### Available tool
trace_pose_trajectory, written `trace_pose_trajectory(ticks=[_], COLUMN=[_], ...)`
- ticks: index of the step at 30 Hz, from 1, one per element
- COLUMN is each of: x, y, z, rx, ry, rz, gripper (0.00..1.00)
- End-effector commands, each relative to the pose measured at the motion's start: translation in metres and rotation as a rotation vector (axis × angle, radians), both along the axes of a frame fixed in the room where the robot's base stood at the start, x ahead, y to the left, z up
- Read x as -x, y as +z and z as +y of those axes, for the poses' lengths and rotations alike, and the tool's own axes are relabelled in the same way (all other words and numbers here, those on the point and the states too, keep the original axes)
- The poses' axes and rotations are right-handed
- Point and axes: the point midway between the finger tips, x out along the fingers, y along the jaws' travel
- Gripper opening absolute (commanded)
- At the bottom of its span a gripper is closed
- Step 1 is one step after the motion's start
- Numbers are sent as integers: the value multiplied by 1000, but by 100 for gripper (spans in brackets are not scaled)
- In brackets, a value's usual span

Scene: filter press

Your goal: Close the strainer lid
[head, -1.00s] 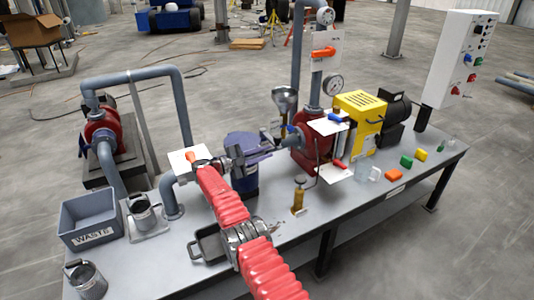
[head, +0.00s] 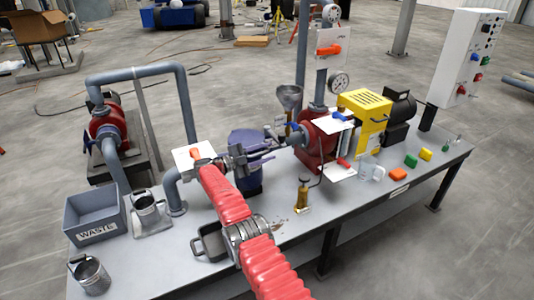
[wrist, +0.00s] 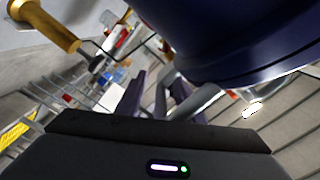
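The strainer is the dark blue-purple round vessel (head: 249,178) on the bench, behind my gripper in the head view. Its purple lid (head: 247,136) shows at the top, partly hidden by my gripper; I cannot tell its exact angle. My gripper (head: 268,153) lies across the front of the strainer near its top, pointing right toward the red pump. In the wrist view a large dark blue rounded part (wrist: 235,35) of the strainer fills the upper right, close to the fingers. My fingers (wrist: 147,98) look apart with a narrow gap and nothing seen between them.
A red pump (head: 318,145) and pipework stand behind right. A grey pan (head: 208,243), metal cups and a WASTE bin (head: 95,215) stand left. The front bench is partly clear.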

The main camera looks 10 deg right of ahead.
Motion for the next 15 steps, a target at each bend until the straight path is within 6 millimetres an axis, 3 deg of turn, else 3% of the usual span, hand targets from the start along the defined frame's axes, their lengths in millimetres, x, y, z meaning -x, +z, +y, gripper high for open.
trace_pose_trajectory(ticks=[8, 15], x=[0, 0], y=[19, 52], z=[-3, -2], rx=[0, 0], ry=[-5, -4], rz=[-1, -5], gripper=[30, 30])
